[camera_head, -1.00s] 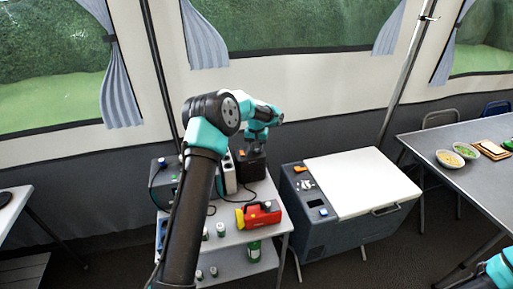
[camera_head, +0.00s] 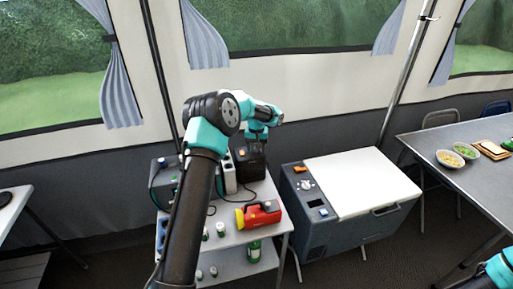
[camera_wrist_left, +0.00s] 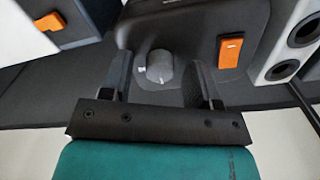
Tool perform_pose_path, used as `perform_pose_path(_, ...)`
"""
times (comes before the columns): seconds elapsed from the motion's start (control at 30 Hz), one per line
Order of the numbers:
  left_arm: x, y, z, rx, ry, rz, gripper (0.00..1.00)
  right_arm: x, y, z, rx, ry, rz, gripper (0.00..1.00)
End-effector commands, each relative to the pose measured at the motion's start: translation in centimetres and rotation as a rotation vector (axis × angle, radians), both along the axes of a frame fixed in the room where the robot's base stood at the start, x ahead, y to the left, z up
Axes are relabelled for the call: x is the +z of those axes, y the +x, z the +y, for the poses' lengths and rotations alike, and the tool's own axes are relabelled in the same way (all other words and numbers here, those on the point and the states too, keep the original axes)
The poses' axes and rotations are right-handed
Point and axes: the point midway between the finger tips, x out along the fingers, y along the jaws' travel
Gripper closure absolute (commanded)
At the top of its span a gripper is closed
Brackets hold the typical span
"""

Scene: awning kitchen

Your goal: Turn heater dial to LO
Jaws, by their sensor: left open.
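The heater (camera_head: 251,168) is a dark box on the small side table. In the left wrist view its top face carries a small grey dial (camera_wrist_left: 160,66) with a light pointer mark, beside an orange switch (camera_wrist_left: 230,50). My left gripper (camera_wrist_left: 165,78) is open, with one finger on each side of the dial. I cannot tell whether the fingers touch it, and I cannot read any LO marking. In the head view my left gripper (camera_head: 257,138) is right over the heater, and the dial is hidden there.
A white speaker-like box (camera_wrist_left: 290,45) stands close beside the heater. A red and yellow device (camera_head: 260,214) is on the side table (camera_head: 230,238). A cooler (camera_head: 365,182) with its own knob and orange switch stands to the right. Cans and a bottle sit lower.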

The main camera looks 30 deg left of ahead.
Motion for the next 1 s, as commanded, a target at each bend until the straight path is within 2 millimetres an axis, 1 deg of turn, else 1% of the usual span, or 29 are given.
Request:
perform_pose_path(0.23,0.3,0.0,0.0,0.000,0.000,-0.001,0.44,0.0,0.0,0.0,0.000,0.000,0.000,0.57)
perform_pose_path(0.37,1.3,0.0,0.0,-0.001,0.001,-0.002,0.44,0.0,0.0,0.0,0.000,0.000,0.000,0.57)
perform_pose_path(0.57,4.4,0.1,0.0,0.000,0.001,-0.004,0.44,0.0,0.0,0.0,0.000,0.000,0.000,0.57)
perform_pose_path(1.0,12.9,0.1,0.0,0.000,0.001,-0.004,0.44,0.0,0.0,0.0,0.000,0.000,0.000,0.57)
